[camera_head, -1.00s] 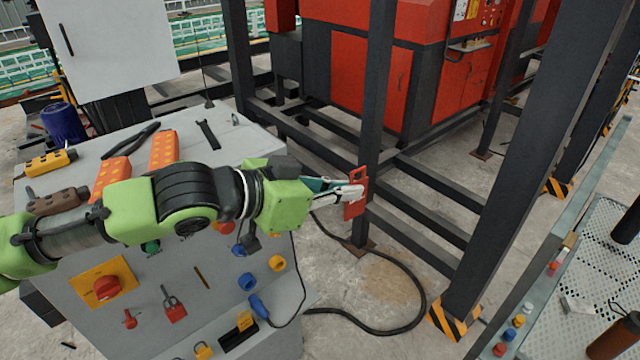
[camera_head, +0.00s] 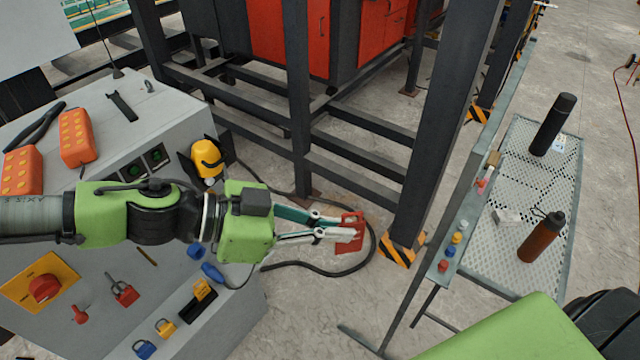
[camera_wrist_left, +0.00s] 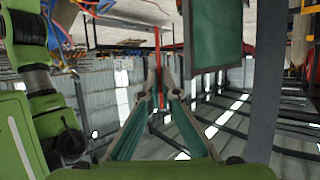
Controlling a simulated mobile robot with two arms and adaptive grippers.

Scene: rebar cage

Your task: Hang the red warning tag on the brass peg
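The red warning tag (camera_head: 350,232) is a flat red plate at the tips of my left gripper (camera_head: 338,229). The fingers are closed on it, and it hangs in the air over the floor in the head view. In the left wrist view, the tag (camera_wrist_left: 157,48) shows nearly edge-on as a thin red strip between the fingertips (camera_wrist_left: 158,85). A small brass-coloured piece (camera_head: 493,159) sits on the rail at the right; I cannot tell for sure that it is the brass peg. My right gripper is not in view.
A dark steel frame post (camera_head: 440,130) with a striped foot stands between the tag and the rail. A perforated bench (camera_head: 510,215) at the right holds a black bottle (camera_head: 553,125) and a brown bottle (camera_head: 541,238). A grey lockout panel (camera_head: 110,255) lies under my left arm.

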